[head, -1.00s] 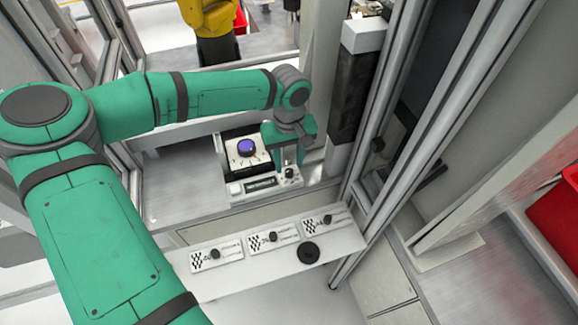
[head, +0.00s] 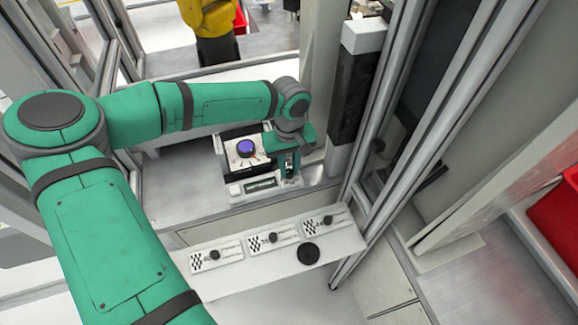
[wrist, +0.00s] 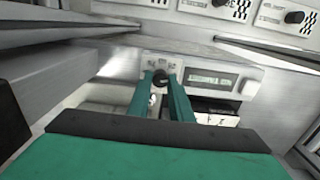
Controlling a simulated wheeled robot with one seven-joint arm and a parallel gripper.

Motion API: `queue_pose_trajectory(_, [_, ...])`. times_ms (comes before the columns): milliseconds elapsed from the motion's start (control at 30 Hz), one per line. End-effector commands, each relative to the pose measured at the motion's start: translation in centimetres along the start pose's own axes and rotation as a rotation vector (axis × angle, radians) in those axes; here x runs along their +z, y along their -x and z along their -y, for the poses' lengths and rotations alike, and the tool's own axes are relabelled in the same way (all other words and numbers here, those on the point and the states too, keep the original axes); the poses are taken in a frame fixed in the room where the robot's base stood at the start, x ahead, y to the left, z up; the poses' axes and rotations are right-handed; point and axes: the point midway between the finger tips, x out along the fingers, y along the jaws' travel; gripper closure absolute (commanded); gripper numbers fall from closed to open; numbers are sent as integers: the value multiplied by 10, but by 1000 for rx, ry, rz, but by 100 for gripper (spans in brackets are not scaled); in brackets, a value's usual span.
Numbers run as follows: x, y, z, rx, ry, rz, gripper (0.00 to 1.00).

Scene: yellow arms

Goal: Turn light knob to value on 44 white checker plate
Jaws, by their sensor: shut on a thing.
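A white device (head: 235,190) with a small dark display (head: 262,185) stands on the grey bench. In the wrist view its pale front (wrist: 150,58) carries a small black knob (wrist: 160,77) beside the greenish display (wrist: 212,79). My gripper (head: 290,178) points down at the right end of the device. In the wrist view its two green fingers (wrist: 160,88) are shut on the black knob, one on each side. The knob's setting and the display value are too small to read. In the head view the gripper hides the knob.
A purple round button or dome (head: 246,148) sits on a box behind the device. In front, a pale shelf holds several checker-marked white plates, including the left one (head: 215,256), and a black disc (head: 308,253). Metal posts (head: 375,150) stand close on the right.

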Motion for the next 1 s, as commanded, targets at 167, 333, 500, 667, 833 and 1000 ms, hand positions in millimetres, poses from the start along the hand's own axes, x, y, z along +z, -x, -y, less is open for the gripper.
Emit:
queue_pose_trajectory(167, [-2,0,-2,1,45,-6,100])
queue_pose_trajectory(333, [-2,0,-3,1,142,-6,100])
queue_pose_trajectory(500, [-2,0,-2,2,288,-6,100])
queue_pose_trajectory(667, [-2,1,-1,3,442,-4,100])
queue_pose_trajectory(833, [-1,1,0,3,605,-3,100])
queue_pose_trajectory(1000, [-1,1,0,3,767,-2,100])
